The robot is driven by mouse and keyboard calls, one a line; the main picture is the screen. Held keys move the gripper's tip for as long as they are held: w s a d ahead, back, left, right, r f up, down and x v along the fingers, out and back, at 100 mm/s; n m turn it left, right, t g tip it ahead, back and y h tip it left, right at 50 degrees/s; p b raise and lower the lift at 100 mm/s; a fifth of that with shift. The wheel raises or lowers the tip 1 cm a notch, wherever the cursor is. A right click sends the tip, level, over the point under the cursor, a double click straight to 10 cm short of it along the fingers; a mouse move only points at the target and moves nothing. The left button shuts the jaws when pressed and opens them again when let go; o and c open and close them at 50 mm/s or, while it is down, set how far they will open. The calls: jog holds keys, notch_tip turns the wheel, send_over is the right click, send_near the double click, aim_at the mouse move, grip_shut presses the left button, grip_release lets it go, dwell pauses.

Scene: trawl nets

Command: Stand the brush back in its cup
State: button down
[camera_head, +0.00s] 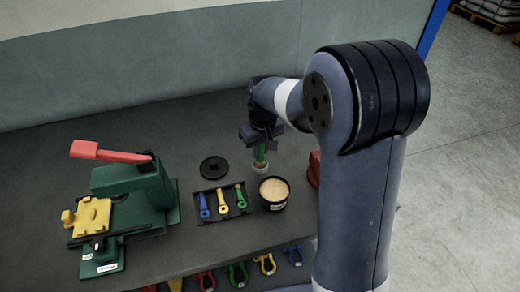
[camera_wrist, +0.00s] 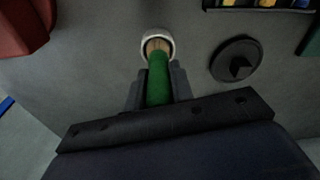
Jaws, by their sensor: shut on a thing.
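The brush has a green handle (camera_head: 260,152). In the wrist view the green handle (camera_wrist: 158,82) runs away from my jaws, with a tan end beyond it. My gripper (camera_head: 260,137) is shut on the handle, and its dark fingers (camera_wrist: 156,90) flank it in the wrist view. The cup (camera_head: 261,168) is small and pale and stands on the bench right below the brush. Its white rim (camera_wrist: 143,44) surrounds the tan end in the wrist view. I cannot tell how deep the brush reaches into the cup.
A black disc (camera_head: 214,168) with a knob lies left of the cup. A dark tray (camera_head: 211,211) of coloured tools and a black tub (camera_head: 274,205) stand in front. A red object (camera_head: 314,170) is to the right. A green press (camera_head: 135,188) with a red lever stands left.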

jog(key=shift+f, duration=0.45)
jog(key=shift+f, duration=0.1)
jog(key=c, duration=1.2)
grip_release()
jog(key=shift+c, duration=0.2)
notch_tip(320, 180, up, 12)
jog(key=s, duration=0.1)
jog(key=shift+s+d, duration=0.2)
jog(key=shift+d, duration=0.15)
